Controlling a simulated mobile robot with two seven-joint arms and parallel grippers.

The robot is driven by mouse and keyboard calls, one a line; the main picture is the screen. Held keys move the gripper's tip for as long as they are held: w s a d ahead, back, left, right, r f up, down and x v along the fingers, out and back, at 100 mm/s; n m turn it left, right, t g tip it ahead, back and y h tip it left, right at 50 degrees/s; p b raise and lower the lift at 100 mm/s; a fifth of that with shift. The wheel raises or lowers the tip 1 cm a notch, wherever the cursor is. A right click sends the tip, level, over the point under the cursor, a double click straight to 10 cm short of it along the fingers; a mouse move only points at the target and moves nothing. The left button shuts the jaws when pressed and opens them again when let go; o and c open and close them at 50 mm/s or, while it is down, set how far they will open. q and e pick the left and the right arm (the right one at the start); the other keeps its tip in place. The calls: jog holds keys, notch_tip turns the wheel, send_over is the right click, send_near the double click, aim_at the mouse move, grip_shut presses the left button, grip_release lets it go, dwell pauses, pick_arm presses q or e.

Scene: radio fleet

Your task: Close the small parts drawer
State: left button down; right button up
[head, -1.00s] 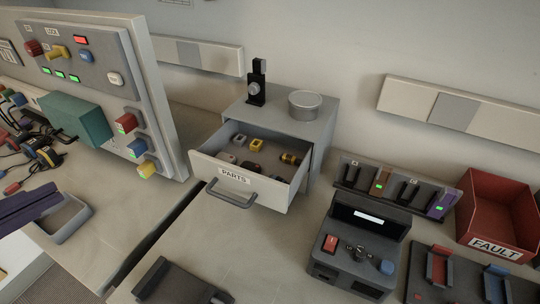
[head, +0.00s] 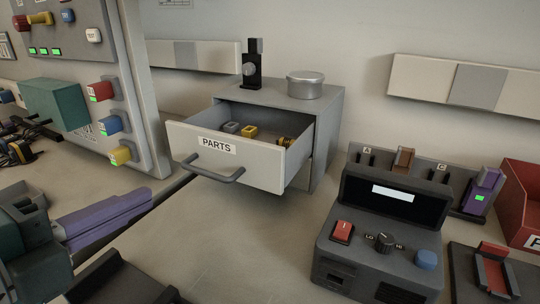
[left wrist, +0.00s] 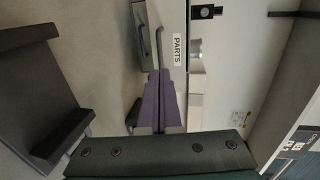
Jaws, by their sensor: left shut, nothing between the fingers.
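The small parts drawer (head: 228,157) stands pulled out of its grey cabinet (head: 327,130), with a white "PARTS" label and a dark bar handle (head: 214,174) on its front. Several small parts, grey and yellow, lie inside. My left gripper (head: 148,198), with purple fingers, is shut and empty. It is in front of the drawer, left of and a little below the handle, with a gap in the head view. In the left wrist view the left gripper (left wrist: 158,74) points toward the drawer front (left wrist: 178,22) and handle (left wrist: 158,42); contact cannot be told. My right gripper is out of view.
A tin (head: 305,85) and a black stand (head: 252,70) sit on the cabinet. A control panel (head: 140,95) rises at left. A dark console (head: 383,245), a charging rack and a red bin (head: 522,200) stand at right. The table before the drawer is mostly clear.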

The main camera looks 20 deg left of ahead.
aim_at(199, 173)
pick_arm(q)
jog(key=x, duration=0.8)
jog(key=shift+w+f+b, duration=0.1)
jog(key=shift+w+b, duration=0.2)
jog(key=shift+b, duration=0.05)
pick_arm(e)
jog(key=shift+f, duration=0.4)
